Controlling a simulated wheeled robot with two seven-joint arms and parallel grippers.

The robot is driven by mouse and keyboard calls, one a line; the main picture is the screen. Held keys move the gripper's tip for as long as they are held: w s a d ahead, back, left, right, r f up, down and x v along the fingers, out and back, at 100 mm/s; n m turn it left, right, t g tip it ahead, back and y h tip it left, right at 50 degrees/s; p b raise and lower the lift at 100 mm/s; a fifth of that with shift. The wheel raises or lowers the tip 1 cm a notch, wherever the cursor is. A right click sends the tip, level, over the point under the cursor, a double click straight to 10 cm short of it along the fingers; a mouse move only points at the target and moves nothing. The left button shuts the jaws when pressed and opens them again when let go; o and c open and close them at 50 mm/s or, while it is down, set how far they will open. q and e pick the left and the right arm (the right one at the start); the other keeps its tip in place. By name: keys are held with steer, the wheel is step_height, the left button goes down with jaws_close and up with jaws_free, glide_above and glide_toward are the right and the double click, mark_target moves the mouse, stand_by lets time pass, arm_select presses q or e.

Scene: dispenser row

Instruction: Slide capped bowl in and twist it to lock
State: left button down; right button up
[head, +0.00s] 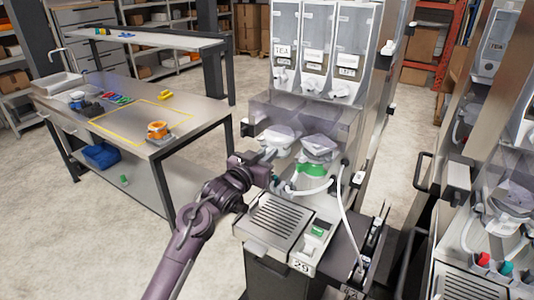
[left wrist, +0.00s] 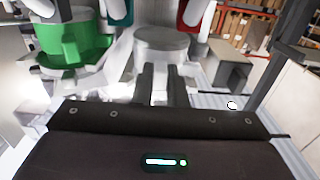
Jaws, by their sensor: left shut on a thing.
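My left gripper (head: 268,168) reaches in from the left to the front of the middle dispenser machine. In the left wrist view my left gripper (left wrist: 164,78) has its two dark fingers shut on a pale grey-white part of what looks like the capped bowl (left wrist: 163,42), whose flat round top faces up. In the head view the pale bowl (head: 279,134) shows just beyond the gripper, at the machine's left place. Whether it is seated or turned in its mount cannot be told. A green-based unit (head: 312,170) stands to its right, and it also shows in the left wrist view (left wrist: 72,40).
Hoppers (head: 314,45) with labels stand above the bowls. A slotted drip tray (head: 273,222) lies in front, with white hoses (head: 343,205) to the right. A second machine (head: 500,215) stands at the right. A metal workbench (head: 120,105) stands at the left, with open floor between.

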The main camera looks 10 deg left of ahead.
stand_by(0.3)
arm_select(q)
steer(key=shift+w+a+r+m+g+h+p, duration=0.15)
steer(key=shift+a+m+g+h+p, duration=0.2)
steer(key=shift+h, duration=0.25)
steer(key=shift+a+m+g+h, duration=0.25)
steer(key=shift+m+h, duration=0.3)
steer(key=shift+h, duration=0.15)
steer(key=shift+f, duration=0.2)
steer(key=shift+d, duration=0.15)
steer(key=shift+w+a+m+g+h+b, duration=0.35)
steer(key=shift+a+m+g+h, duration=0.2)
steer(key=shift+m+g+h, duration=0.45)
steer(key=shift+d, duration=0.1)
